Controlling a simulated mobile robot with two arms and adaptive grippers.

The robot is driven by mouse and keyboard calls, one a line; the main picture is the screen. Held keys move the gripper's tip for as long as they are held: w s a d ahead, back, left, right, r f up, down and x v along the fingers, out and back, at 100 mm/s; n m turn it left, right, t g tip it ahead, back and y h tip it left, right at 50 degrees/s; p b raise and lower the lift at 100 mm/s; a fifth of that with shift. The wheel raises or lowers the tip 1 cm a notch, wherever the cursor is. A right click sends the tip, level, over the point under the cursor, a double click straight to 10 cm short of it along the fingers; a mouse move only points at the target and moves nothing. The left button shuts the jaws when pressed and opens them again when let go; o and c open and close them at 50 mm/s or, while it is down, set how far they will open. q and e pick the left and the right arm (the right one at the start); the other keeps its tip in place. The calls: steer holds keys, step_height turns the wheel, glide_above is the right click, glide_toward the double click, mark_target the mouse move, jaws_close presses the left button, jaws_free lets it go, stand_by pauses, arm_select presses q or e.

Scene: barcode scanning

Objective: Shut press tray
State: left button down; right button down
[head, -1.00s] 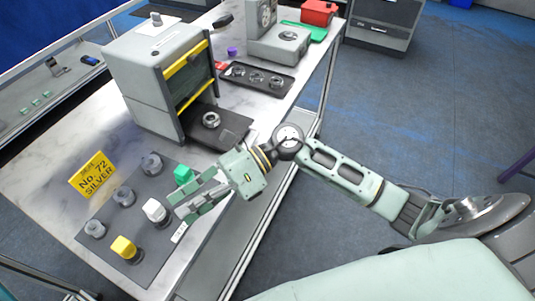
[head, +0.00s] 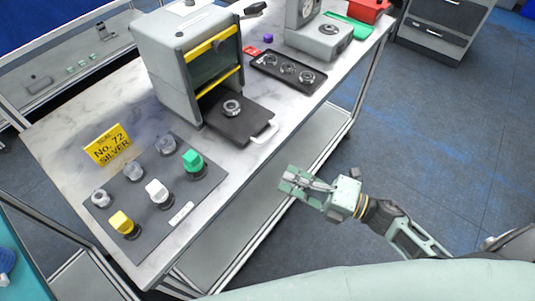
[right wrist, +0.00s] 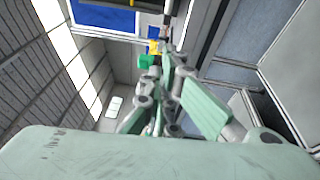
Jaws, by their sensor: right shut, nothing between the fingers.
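The press (head: 182,85) is a grey box with yellow bars, standing on the marble-topped table. Its dark tray (head: 243,127) is pulled out at the front, with a white handle (head: 264,134) at its outer end. A round metal part (head: 232,107) lies on the tray. My right gripper (head: 289,181) is shut and empty, off the table's front edge, to the lower right of the tray and apart from it. In the right wrist view its fingers (right wrist: 168,90) show close up. My left gripper is not in view.
A dark mat (head: 147,222) holds several knobbed pieces, green, white and yellow among them. A yellow sign (head: 108,146) reads "No. 72 SILVER". A black tray (head: 288,73) with metal rings lies right of the press, before a grey gauge device (head: 318,40). Blue floor is free at right.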

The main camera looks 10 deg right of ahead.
mark_target(253, 155)
steer(key=w+a+p, duration=0.1)
steer(key=w, duration=0.1)
steer(key=w+a+p, duration=0.1)
steer(key=w+a, duration=0.1)
steer(key=w, duration=0.1)
steer(key=w+a, duration=0.2)
steer(key=shift+w+r+p, duration=0.2)
steer(key=shift+r+p, duration=0.15)
steer(key=shift+p, duration=0.05)
steer(key=w+a+b, duration=0.1)
steer(key=w, duration=0.1)
steer(key=w+a, duration=0.2)
steer(key=shift+b, duration=0.35)
steer(key=shift+s, duration=0.1)
